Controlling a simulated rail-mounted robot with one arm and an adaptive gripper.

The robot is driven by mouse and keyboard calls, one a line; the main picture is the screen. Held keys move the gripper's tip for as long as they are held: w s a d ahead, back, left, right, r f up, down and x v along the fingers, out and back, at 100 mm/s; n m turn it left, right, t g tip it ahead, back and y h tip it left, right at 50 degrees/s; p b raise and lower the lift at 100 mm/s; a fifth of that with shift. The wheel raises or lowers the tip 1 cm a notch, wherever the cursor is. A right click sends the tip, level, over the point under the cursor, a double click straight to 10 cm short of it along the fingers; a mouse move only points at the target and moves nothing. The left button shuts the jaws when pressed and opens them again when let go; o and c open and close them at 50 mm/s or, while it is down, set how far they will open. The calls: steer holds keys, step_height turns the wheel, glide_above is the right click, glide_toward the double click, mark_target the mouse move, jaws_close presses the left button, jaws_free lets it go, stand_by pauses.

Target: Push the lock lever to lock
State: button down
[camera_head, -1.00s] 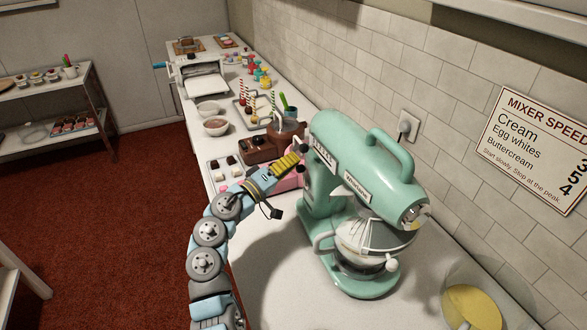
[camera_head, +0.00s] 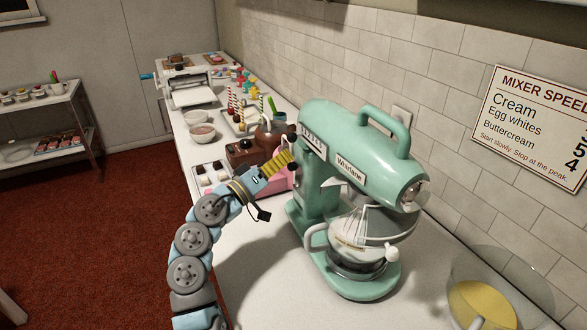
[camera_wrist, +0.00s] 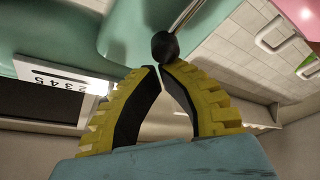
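In the wrist view a lever with a thin metal rod and black ball knob (camera_wrist: 165,46) sticks out from the green mixer body. My gripper (camera_wrist: 161,68) has yellow ribbed fingers with black pads. Its tips are together, with nothing held between them. The knob sits right at the fingertips; I cannot tell if they touch. In the head view my gripper (camera_head: 291,157) is beside the rear left of the mixer head, by its numbered plate (camera_head: 314,141).
A brown box-shaped item (camera_head: 241,151) and a pink item (camera_head: 278,180) stand just behind and beside my gripper. Trays, bowls (camera_head: 201,132) and cake pops (camera_head: 243,105) fill the counter further back. A clear bowl with yellow contents (camera_head: 483,303) is at the front right.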

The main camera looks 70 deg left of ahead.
steer(key=shift+s+d+f+m+b, duration=0.1)
steer(key=shift+f+m+b, duration=0.2)
steer(key=shift+b, duration=0.2)
steer(key=shift+w+d+r+p, duration=0.15)
steer(key=shift+w+r+p, duration=0.05)
steer(key=shift+r+p, duration=0.15)
steer(key=shift+s+r, duration=0.1)
steer(key=s+p, duration=0.2)
steer(key=s, duration=0.7)
steer(key=shift+s+d, duration=0.2)
steer(key=shift+d, duration=0.1)
steer(key=shift+w, duration=0.1)
